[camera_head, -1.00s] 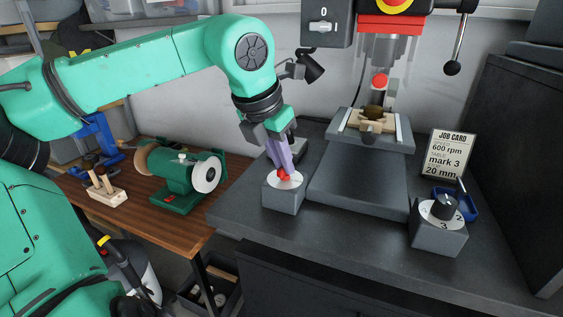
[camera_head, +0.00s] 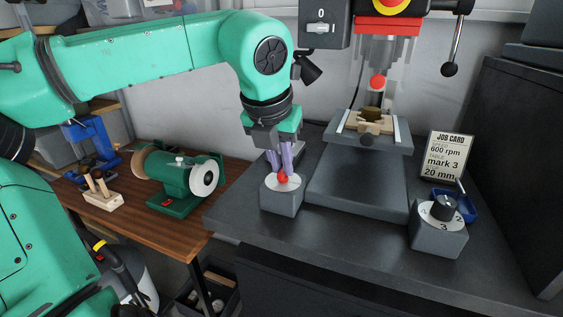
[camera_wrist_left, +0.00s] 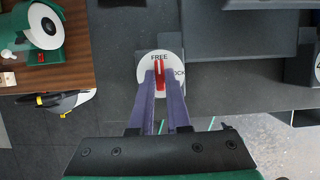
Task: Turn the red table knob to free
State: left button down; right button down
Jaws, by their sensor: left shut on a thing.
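The red table knob (camera_head: 283,178) sits on a white round dial (camera_head: 271,184) on top of a small grey box (camera_head: 281,201). My left gripper (camera_head: 283,169) points down from above with its purple fingers shut on the knob. In the left wrist view the red knob (camera_wrist_left: 159,74) lies between the fingertips, and its bar points up at the word FREE. The word LOCK is to the right on the dial (camera_wrist_left: 145,70), partly hidden by a finger. My right gripper is not in view.
The drill press table (camera_head: 345,128) stands just right of the knob box. A second box with a black numbered knob (camera_head: 443,208) and a job card (camera_head: 446,156) are at the right. A green grinder (camera_head: 177,184) is on the wooden bench at the left.

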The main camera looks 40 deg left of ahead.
pick_arm(q)
jog(key=c, duration=0.9)
grip_release()
jog(key=p+v, duration=0.1)
jog(key=v, duration=1.3)
jog(key=shift+s+r+p, duration=0.1)
jog(key=shift+r+p, duration=0.25)
